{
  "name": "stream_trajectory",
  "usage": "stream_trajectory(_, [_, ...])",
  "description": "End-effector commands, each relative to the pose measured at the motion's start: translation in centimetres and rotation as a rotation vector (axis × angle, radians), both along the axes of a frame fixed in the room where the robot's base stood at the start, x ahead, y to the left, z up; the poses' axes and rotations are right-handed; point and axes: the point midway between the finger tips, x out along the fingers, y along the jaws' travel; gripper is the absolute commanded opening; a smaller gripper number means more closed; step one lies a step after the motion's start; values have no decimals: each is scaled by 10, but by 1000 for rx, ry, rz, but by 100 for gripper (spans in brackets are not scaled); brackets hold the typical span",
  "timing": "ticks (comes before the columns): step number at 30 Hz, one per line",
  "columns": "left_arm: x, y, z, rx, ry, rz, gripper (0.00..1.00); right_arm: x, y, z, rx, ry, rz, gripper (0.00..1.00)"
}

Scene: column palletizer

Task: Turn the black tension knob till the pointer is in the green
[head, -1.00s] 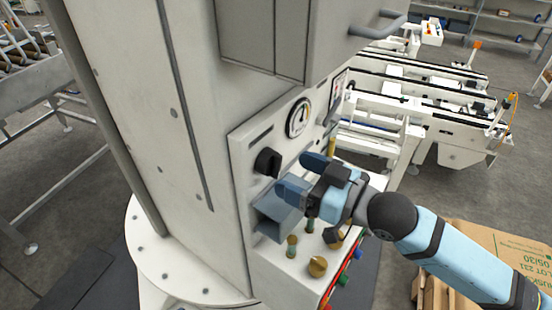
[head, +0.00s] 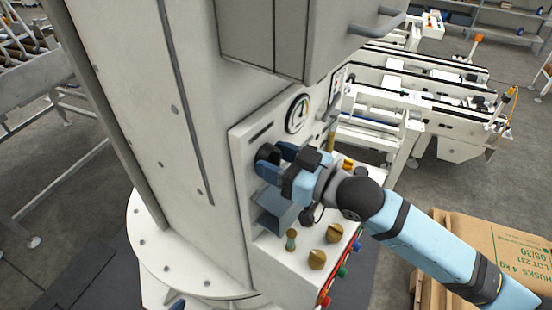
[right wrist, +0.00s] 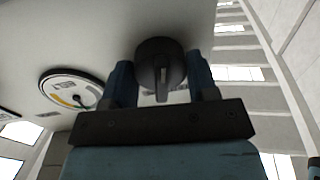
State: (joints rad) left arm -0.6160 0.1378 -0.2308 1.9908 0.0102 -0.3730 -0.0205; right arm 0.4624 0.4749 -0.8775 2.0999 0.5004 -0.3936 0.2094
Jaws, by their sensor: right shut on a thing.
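The black tension knob (head: 268,153) sits on the pale panel of the machine column. My right gripper (head: 271,162) is shut on it, one finger on each side. In the right wrist view the round knob (right wrist: 158,62) stands between the two blue fingers, with its grip ridge pointing down in the picture. The round gauge (head: 298,114) is above and right of the knob. The gauge also shows in the right wrist view (right wrist: 74,90), with a yellow band and a dark pointer. I cannot tell which colour the pointer is on. My left gripper is not seen.
A blue-grey box-like part (head: 275,212) juts out below the knob. Brass knobs (head: 317,259) and coloured buttons (head: 342,271) are on the console below. A grey cabinet with a handle (head: 375,28) overhangs above.

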Motion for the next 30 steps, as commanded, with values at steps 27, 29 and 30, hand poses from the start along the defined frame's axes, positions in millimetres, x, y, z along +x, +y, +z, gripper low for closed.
stream_trajectory(27, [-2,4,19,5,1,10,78,0,0,0,154,210,1,79])
stream_trajectory(29, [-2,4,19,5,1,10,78,0,0,0,154,210,1,79])
stream_trajectory(30, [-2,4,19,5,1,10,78,0,0,0,154,210,1,79])
